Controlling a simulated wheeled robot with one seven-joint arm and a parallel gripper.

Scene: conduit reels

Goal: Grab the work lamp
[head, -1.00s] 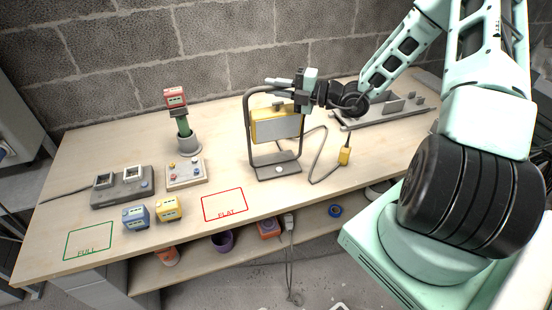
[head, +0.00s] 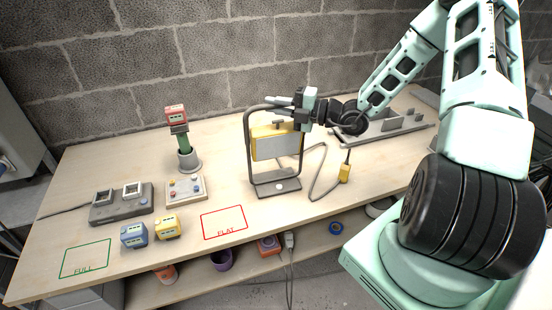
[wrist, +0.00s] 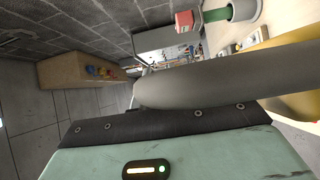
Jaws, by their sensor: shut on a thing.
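The work lamp (head: 277,145) has a yellow body with a pale panel, set in a dark tubular frame on a flat base. It stands upright on the workbench (head: 330,215) in the head view. My gripper (head: 279,103) is at the top of the frame, reaching in from the right, and is shut on the frame's top bar. In the wrist view a thick grey bar crosses close in front, and a yellow part of the work lamp (wrist: 292,104) shows behind it. The exact contact at the fingertips is hard to see.
A cable runs from the lamp to a yellow plug (head: 344,172). To the left are a red block on a green post (head: 184,145), a control box (head: 186,190), a grey charger (head: 122,206) and blue and yellow blocks (head: 134,235). The red FLAT outline (head: 223,222) is empty.

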